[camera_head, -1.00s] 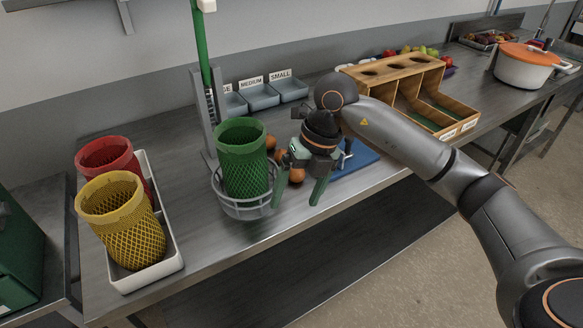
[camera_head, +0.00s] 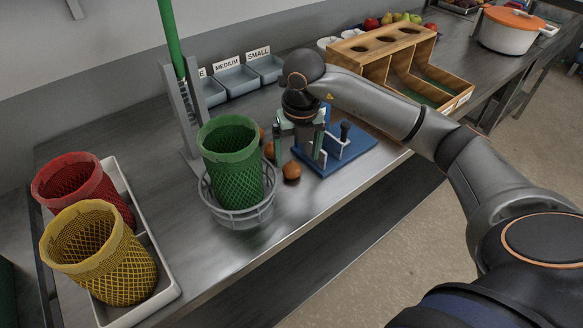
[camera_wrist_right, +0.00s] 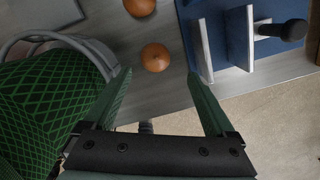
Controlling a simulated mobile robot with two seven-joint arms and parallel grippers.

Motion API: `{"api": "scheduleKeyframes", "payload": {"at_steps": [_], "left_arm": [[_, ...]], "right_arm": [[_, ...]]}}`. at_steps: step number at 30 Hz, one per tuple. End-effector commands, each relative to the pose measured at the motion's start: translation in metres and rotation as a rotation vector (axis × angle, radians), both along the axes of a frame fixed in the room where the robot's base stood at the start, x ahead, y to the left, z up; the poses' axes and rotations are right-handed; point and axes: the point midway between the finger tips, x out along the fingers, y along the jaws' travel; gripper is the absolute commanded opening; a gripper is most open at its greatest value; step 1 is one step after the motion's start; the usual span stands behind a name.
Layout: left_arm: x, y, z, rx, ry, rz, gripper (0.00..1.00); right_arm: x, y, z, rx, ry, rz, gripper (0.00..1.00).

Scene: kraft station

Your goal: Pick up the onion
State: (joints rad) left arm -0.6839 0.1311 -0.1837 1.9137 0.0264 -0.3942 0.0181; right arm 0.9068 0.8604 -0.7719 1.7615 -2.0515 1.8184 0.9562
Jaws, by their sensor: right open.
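Brown onions lie on the metal counter beside the green mesh basket (camera_head: 230,165). The right wrist view shows two onions, one (camera_wrist_right: 155,57) just beyond the fingertips and another (camera_wrist_right: 139,6) at the top edge. My right gripper (camera_head: 297,157) points down above the counter, between the basket and the blue board. It is open and empty in the wrist view (camera_wrist_right: 158,75), its fingers spread wider than the onion. My left gripper is out of view.
The green basket sits in a wire ring (camera_head: 238,216) left of the gripper. A blue board (camera_head: 350,150) with upright plates and a black knob is close on the right. Red (camera_head: 80,185) and yellow (camera_head: 100,255) baskets stand in a white tray at left. A wooden rack (camera_head: 440,84) stands further right.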

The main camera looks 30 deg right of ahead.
Motion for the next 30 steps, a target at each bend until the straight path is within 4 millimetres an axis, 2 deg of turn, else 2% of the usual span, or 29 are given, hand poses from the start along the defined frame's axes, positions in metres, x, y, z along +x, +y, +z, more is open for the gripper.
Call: {"api": "scheduleKeyframes", "payload": {"at_steps": [12,20,30], "left_arm": [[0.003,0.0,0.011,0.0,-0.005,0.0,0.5],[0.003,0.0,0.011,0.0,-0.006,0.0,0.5],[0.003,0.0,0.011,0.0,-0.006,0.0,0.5]], "right_arm": [[0.014,0.004,-0.048,0.001,0.003,0.002,0.9],[0.015,0.003,-0.052,0.0,0.0,0.002,0.9],[0.015,0.003,-0.052,0.001,0.0,0.001,0.54]]}}
